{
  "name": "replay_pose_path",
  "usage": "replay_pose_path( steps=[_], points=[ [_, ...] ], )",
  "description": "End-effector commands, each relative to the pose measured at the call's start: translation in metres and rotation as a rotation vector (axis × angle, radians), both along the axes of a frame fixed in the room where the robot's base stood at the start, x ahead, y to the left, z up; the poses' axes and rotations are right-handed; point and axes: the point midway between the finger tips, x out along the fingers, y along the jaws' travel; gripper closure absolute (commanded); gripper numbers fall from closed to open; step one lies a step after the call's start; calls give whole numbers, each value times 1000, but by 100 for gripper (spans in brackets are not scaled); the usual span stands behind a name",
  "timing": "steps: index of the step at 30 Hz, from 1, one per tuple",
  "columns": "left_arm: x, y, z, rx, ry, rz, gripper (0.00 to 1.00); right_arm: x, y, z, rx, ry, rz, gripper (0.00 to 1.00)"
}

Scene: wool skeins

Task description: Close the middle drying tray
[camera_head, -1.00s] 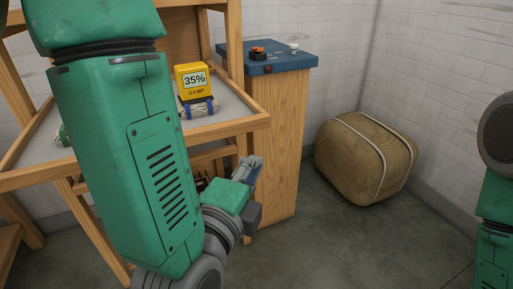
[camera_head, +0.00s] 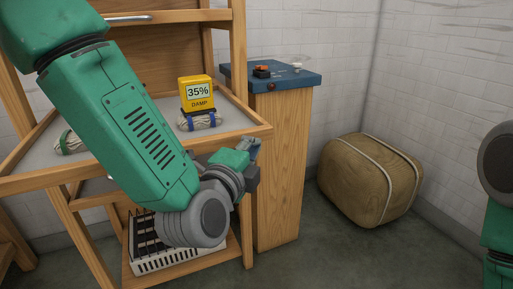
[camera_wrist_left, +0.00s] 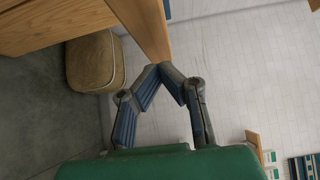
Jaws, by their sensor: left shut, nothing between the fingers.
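The wooden-framed tray (camera_head: 238,132) with a pale bed sticks out from the drying rack at left. A yellow block (camera_head: 197,92) reading 35% DAMP stands on it by a pale skein with blue bands (camera_head: 199,121). Another skein (camera_head: 69,142) lies farther left, partly behind my left arm. My left gripper (camera_head: 254,147) is just below the tray's right front corner, by the blue-topped stand. In the left wrist view its fingers (camera_wrist_left: 168,68) meet at the tips, shut and empty, near a wooden edge; I cannot tell whether they touch it. My right gripper is out of view.
The wooden stand (camera_head: 280,165) with a blue top is close to the tray's right side. A tan bale (camera_head: 370,180) lies on the floor by the wall. A heater-like white slatted unit (camera_head: 170,258) sits low in the rack. Open floor lies at front right.

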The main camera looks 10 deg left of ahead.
Motion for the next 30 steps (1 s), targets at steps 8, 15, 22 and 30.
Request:
replay_pose_path(
  steps=[8,15,22,30],
  points=[
    [7,-2,1,9,-1,2,100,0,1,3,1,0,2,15],
    [40,18,4,14,-4,2,100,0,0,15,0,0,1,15],
    [91,60,3,7,-3,3,100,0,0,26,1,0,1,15],
    [151,96,2,11,-2,2,100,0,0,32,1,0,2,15]
  ],
)
